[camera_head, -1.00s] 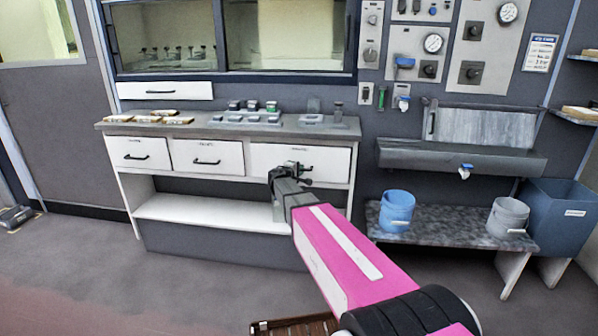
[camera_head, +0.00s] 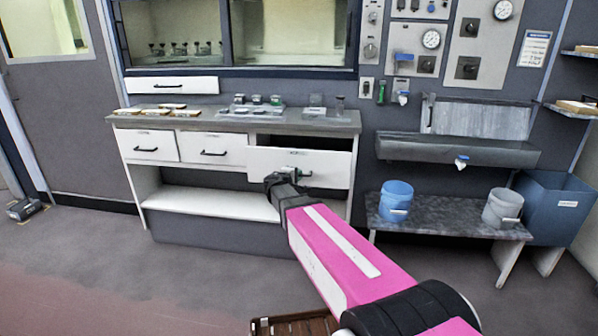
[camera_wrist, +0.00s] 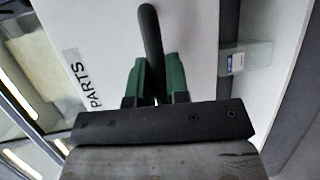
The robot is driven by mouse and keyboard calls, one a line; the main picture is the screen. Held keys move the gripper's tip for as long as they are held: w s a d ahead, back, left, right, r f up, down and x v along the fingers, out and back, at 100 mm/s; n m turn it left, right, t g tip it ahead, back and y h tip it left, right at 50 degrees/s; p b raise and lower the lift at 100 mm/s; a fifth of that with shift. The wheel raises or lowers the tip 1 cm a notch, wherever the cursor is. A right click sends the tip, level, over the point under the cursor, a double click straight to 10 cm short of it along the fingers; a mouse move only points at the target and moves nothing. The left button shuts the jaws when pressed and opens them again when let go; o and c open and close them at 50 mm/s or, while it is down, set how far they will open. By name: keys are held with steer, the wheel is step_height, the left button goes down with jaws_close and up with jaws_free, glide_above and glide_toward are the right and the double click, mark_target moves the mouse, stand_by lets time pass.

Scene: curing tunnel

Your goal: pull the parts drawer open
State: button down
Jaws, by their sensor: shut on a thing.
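The parts drawer (camera_head: 328,167) is the white right-hand drawer under the bench top. It stands partly open, with a dark gap showing above its front. My gripper (camera_head: 296,175) is at its front, shut on the drawer's dark bar handle. In the wrist view, the green fingers of my gripper (camera_wrist: 157,98) close around the handle (camera_wrist: 150,40). The label "PARTS" (camera_wrist: 82,78) shows on the white drawer front (camera_wrist: 105,40) beside it. The inside of the drawer is mostly hidden.
Two shut white drawers (camera_head: 150,145) (camera_head: 213,151) sit to the left. The bench top (camera_head: 200,122) holds wooden pieces and several small items. A low shelf (camera_head: 450,222) with a blue bucket (camera_head: 396,196) and a grey bucket (camera_head: 502,209) stands to the right. The floor in front is mostly clear.

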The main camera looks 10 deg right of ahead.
steer(key=s+a, duration=0.2)
steer(key=s, duration=0.6)
steer(key=shift+a, duration=0.25)
steer(key=shift+w, duration=0.1)
steer(key=c, duration=1.1)
jaws_free()
steer(key=v, duration=1.1)
